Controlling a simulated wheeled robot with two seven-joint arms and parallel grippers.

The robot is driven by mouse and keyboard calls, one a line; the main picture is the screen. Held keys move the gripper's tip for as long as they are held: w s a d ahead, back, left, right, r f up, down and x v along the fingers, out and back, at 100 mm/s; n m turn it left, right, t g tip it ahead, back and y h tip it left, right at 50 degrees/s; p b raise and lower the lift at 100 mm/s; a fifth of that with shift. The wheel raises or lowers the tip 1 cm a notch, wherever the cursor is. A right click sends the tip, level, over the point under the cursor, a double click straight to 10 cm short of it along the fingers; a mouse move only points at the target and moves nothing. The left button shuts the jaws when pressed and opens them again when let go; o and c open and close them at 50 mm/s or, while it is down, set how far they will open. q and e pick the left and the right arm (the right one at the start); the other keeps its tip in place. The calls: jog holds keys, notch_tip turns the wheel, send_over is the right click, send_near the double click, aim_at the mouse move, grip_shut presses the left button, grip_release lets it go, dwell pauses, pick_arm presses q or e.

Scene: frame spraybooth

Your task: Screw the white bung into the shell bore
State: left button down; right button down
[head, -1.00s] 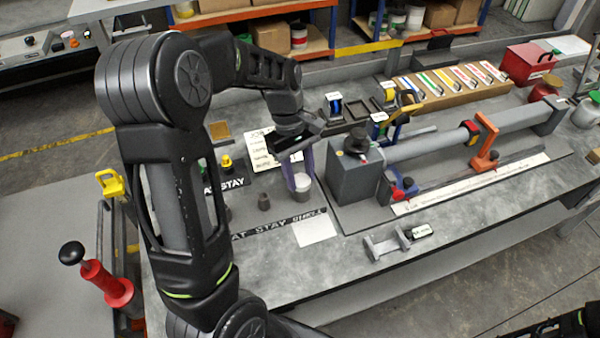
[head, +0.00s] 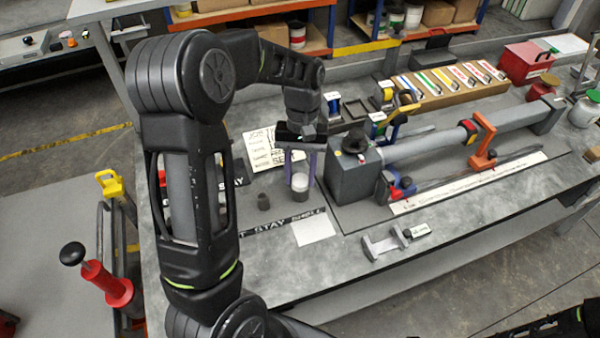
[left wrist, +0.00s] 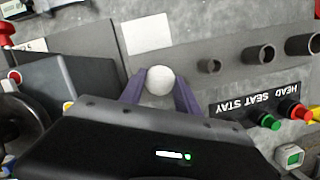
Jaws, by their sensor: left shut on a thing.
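The white bung (head: 300,181) is a short pale cylinder with a rounded white top, upright at the bench's front middle. It also shows as a white disc in the left wrist view (left wrist: 159,79). My left gripper (head: 300,177) points down over it. Its two purple fingers are shut on the bung, one on each side, as the left wrist view also shows (left wrist: 159,86). The grey part below the white top (head: 300,195) appears to stand on the bench. I cannot tell whether it is the shell, and no open bore shows. My right gripper is out of view.
A dark grey tube stub (head: 264,202) stands just left. A grey block (head: 354,178) with a long tube fixture is close on the right. A metal gauge-like tool (head: 388,242) lies in front. White paper (head: 314,229) lies flat before the bung.

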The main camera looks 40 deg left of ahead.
pick_arm(q)
jog(key=c, duration=1.1)
grip_release()
jog(key=n+t, duration=0.1)
jog(key=n, duration=0.3)
jog(key=shift+n+h, duration=0.3)
jog(key=shift+h, duration=0.1)
jog(key=shift+s+a+n, duration=0.1)
jog(key=shift+n, duration=0.8)
jog(key=n+t, duration=0.1)
jog(key=n, duration=0.1)
jog(key=shift+n+h, duration=0.4)
